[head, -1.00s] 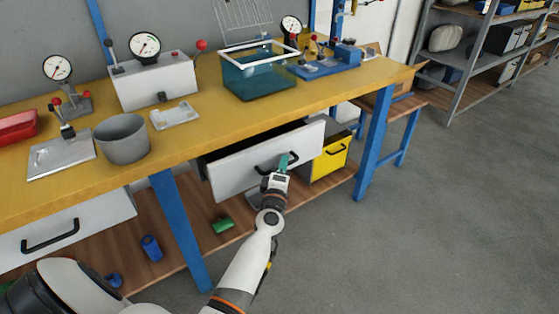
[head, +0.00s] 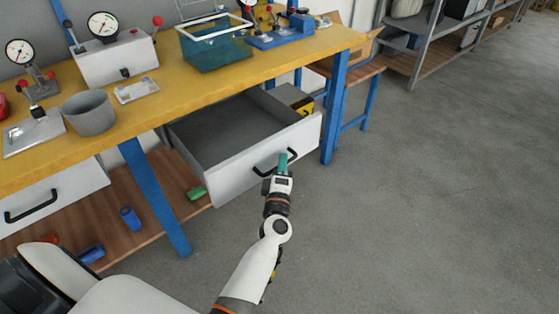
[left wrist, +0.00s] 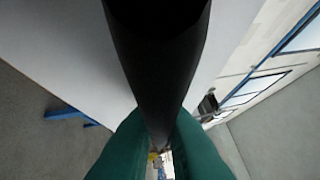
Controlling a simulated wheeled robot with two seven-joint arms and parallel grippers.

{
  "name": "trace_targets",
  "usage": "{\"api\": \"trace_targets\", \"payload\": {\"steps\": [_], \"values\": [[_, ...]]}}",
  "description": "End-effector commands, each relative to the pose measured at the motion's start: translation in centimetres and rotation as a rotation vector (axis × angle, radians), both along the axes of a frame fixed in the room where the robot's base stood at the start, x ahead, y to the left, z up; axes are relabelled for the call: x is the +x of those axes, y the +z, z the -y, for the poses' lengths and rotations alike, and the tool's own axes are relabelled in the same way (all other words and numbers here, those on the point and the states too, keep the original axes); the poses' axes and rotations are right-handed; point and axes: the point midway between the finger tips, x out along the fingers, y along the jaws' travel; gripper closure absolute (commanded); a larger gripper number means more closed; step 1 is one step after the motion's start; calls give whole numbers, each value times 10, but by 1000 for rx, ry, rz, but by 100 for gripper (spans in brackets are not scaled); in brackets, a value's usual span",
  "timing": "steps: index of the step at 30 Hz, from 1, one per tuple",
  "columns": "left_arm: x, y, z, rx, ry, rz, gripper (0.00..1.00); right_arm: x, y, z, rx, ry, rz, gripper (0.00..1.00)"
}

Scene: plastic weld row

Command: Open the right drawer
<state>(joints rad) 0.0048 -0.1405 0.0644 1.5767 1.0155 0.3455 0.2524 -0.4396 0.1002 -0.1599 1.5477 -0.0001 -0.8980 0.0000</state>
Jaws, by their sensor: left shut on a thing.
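The right drawer (head: 235,172) stands well pulled out below the yellow bench top in the head view, and its grey inside shows empty where visible. Its black handle (head: 266,168) is on the white front. My left gripper (head: 284,160), with green fingers, is shut on this handle near its right end. In the left wrist view the black handle (left wrist: 158,60) runs between the two green fingers (left wrist: 160,140), close to the white drawer front (left wrist: 75,45). My right gripper is not in view.
The left drawer (head: 50,198) is shut. The yellow bench (head: 150,105) carries a grey pot (head: 89,112), gauges and a teal tank (head: 215,50). A blue bench leg (head: 155,195) stands left of the open drawer. Grey floor (head: 420,200) at the right is clear.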

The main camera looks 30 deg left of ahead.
Motion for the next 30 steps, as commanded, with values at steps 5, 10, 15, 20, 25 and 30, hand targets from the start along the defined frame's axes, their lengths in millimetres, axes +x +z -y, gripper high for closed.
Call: {"api": "trace_targets", "payload": {"steps": [5, 10, 15, 20, 25, 30], "values": [[0, -1, 0, -1, -1, -2, 100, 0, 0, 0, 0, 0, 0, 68], [0, -1, 0, -1, 0, -2, 75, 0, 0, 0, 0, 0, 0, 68], [0, -1, 0, 0, 0, -1, 67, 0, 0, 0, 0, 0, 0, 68], [-1, 0, 0, 0, 0, -1, 67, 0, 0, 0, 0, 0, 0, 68], [-15, -3, 6, -1, 0, -2, 67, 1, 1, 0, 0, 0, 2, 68], [-48, -9, 19, -1, 0, -4, 67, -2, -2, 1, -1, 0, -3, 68]]}}
